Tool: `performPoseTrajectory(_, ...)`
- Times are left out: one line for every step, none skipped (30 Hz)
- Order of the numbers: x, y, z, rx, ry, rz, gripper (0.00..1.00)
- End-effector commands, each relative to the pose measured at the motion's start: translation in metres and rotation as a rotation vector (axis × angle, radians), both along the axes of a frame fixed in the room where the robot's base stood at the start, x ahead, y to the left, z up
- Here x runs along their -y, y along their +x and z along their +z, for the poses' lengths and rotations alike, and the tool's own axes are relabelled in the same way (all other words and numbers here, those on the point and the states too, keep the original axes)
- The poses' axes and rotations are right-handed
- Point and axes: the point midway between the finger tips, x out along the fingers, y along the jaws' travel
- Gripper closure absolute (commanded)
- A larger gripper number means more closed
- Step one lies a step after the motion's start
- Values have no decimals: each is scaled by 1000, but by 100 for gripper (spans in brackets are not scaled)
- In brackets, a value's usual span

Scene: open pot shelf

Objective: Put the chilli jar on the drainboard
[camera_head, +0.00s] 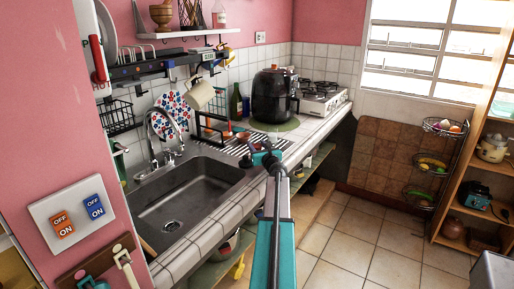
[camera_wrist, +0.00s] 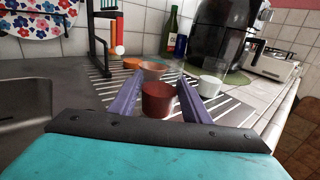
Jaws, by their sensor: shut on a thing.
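My gripper (camera_wrist: 158,90) reaches over the counter right of the sink, its two purple fingers on either side of a red-brown jar (camera_wrist: 157,102), which I take to be the chilli jar. The fingers are shut on it and it looks upright. The striped drainboard (camera_wrist: 230,108) lies behind and around the jar in the wrist view; I cannot tell whether the jar's base touches it. In the head view my gripper (camera_head: 265,154) is over the near edge of the drainboard (camera_head: 236,150), and the jar is too small to make out.
A white cup (camera_wrist: 210,87) stands close right of the jar. A glass bowl (camera_wrist: 152,70) and an orange item (camera_wrist: 132,63) are behind it. A black rack (camera_wrist: 98,45) rises at left. Bottles (camera_wrist: 170,32) and a black air fryer (camera_head: 274,95) stand farther back. The sink (camera_head: 185,197) is left.

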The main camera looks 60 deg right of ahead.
Motion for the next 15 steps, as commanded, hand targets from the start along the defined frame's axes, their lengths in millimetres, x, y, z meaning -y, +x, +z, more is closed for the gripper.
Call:
performPoseTrajectory(0,0,-4,1,2,0,83)
performPoseTrajectory(0,0,-6,0,0,0,83)
performPoseTrajectory(0,0,-7,0,0,0,83)
performPoseTrajectory(0,0,-8,0,0,1,83)
performPoseTrajectory(0,0,-8,1,0,1,83)
performPoseTrajectory(0,0,-8,1,0,1,83)
performPoseTrajectory(0,0,-8,1,0,1,83)
performPoseTrajectory(0,0,-8,1,0,1,83)
performPoseTrajectory(0,0,-8,1,0,1,83)
performPoseTrajectory(0,0,-8,1,-1,1,83)
performPoseTrajectory(0,0,-8,1,-1,1,83)
performPoseTrajectory(0,0,-8,1,-1,1,83)
performPoseTrajectory(0,0,-9,1,-1,1,83)
performPoseTrajectory(0,0,-9,1,-1,1,83)
performPoseTrajectory(0,0,-10,1,-1,1,83)
